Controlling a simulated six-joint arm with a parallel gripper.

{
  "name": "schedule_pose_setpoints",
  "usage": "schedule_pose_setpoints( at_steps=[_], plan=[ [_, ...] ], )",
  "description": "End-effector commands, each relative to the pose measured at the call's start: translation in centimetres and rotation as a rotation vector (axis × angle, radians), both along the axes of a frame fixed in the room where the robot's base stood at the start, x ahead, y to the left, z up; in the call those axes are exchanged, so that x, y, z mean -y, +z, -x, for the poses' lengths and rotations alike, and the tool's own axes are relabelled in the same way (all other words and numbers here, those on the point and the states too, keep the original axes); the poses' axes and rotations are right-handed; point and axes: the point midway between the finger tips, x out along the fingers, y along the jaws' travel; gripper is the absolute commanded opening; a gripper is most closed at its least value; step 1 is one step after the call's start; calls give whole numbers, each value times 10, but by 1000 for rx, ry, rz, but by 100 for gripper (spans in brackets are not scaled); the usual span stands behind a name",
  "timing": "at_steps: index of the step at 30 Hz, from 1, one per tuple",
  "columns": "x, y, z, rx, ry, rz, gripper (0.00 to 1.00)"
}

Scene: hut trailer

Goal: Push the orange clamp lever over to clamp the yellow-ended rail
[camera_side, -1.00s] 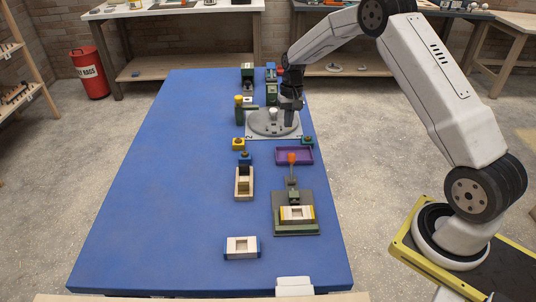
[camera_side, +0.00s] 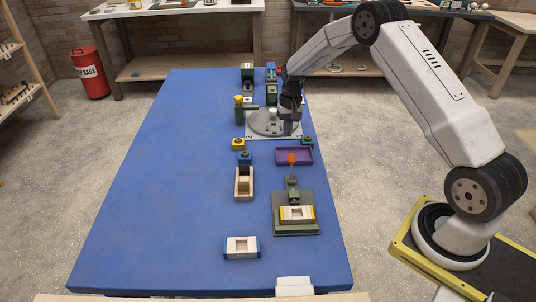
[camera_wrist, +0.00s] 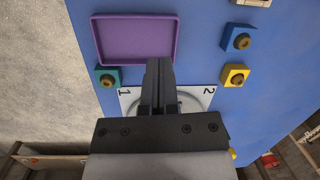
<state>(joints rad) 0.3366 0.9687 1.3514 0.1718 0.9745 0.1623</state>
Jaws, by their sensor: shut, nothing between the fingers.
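The clamp lever with its orange end (camera_side: 292,158) stands up from the grey-green clamp fixture (camera_side: 308,202) at the near right of the blue table. The rail with yellow ends (camera_side: 297,214) lies in that fixture. My gripper (camera_side: 290,130) is well behind the lever, over the grey round plate, and touches neither lever nor rail. In the wrist view my gripper (camera_wrist: 158,68) is shut and empty, pointing toward the purple tray. The lever and the rail are out of the wrist view.
The purple tray (camera_side: 308,162) lies by the lever's orange end, with a teal block (camera_wrist: 107,76) beside it. The round plate (camera_side: 262,123) sits below my gripper. A blue-ended rail (camera_side: 242,247) and a wooden holder (camera_side: 238,185) stand left of the fixture. The table's left half is clear.

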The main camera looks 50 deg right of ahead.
Motion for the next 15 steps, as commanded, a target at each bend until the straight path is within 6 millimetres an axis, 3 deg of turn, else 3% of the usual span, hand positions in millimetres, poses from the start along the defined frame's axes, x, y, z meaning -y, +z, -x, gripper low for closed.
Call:
schedule_pose_setpoints(
  at_steps=[6,15],
  plan=[
    [-6,-33,4,-3,1,-1,0],
    [-12,-68,7,-3,1,-1,0]
  ],
)
